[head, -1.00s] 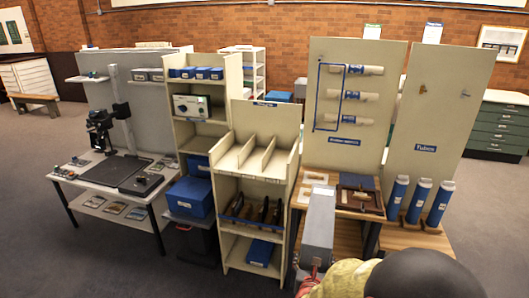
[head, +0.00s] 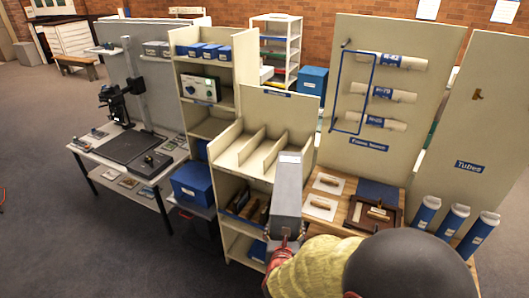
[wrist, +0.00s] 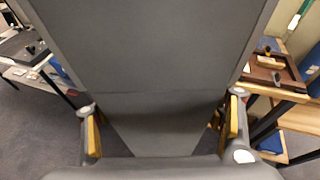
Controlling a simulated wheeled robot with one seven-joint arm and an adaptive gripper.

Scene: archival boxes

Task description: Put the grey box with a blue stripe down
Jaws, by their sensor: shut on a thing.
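A long grey box (head: 287,205) with a pale label near its top end stands out ahead of me in the head view. No blue stripe shows on the sides I see. My gripper (head: 285,243) is shut on its near lower end. In the wrist view the grey box (wrist: 150,60) fills the middle, with a finger of my gripper (wrist: 163,128) on each side. The box overlaps the right side of the cream divided shelf (head: 224,158) in the head view. Whether it touches the shelf is unclear. The slots I see between the dividers look empty.
A wooden table (head: 352,213) with a brown tray (head: 368,218) and white pads stands right of the box. Blue tubes (head: 450,222) stand further right. A blue box (head: 192,182) and a camera-stand table (head: 118,182) are to the left. Open floor lies at front left.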

